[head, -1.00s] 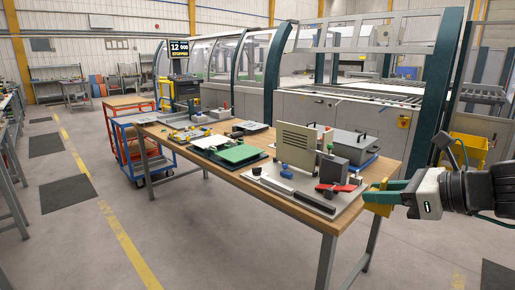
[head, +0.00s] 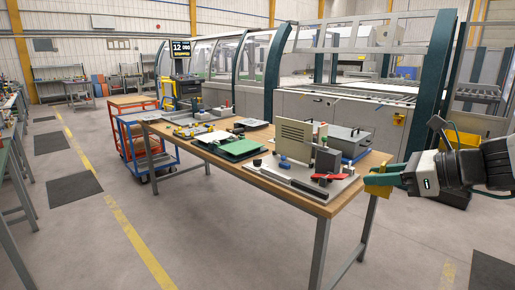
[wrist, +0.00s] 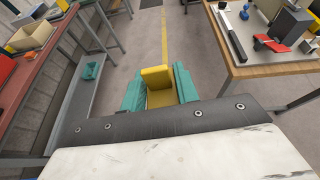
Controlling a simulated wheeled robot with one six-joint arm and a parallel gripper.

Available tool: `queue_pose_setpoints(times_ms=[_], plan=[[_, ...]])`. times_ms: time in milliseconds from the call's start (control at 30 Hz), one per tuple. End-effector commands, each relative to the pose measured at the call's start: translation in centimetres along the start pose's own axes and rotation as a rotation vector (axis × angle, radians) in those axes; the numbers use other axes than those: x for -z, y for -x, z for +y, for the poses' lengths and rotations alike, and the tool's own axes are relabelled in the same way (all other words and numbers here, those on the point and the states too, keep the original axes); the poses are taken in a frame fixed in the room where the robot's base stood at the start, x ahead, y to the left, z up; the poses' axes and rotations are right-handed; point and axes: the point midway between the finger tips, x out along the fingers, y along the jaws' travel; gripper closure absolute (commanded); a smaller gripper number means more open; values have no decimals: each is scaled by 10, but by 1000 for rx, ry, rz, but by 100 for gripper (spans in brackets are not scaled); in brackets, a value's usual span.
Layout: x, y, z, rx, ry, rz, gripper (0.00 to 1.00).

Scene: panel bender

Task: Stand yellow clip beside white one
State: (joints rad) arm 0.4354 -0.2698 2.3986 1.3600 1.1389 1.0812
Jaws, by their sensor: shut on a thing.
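My gripper (head: 386,180) is shut on the yellow clip (head: 375,186), just off the right end of the wooden workbench in the head view. In the wrist view the yellow clip (wrist: 157,84) sits between the teal fingers of my gripper (wrist: 160,92), above open floor, with the bench to its right. I cannot make out a white clip for certain in either view.
The wooden workbench (head: 330,204) bears a grey plate with a beige panel (head: 295,139), a red-handled clamp (head: 328,177), a green sheet (head: 237,147) and a grey lidded case (head: 347,142). Another bench stands at left in the wrist view. The aisle floor between is clear.

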Motion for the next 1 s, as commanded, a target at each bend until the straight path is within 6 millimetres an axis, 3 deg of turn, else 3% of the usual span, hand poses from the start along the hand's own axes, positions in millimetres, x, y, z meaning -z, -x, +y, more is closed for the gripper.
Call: queue_pose_setpoints(times_ms=[267, 467, 700, 1000], plan=[[15, -28, -44, -33, 6, 1, 91], [50, -67, -87, -56, 13, 1, 91], [115, -120, -125, -73, 19, 1, 91], [217, -185, -138, -77, 21, 2, 91]])
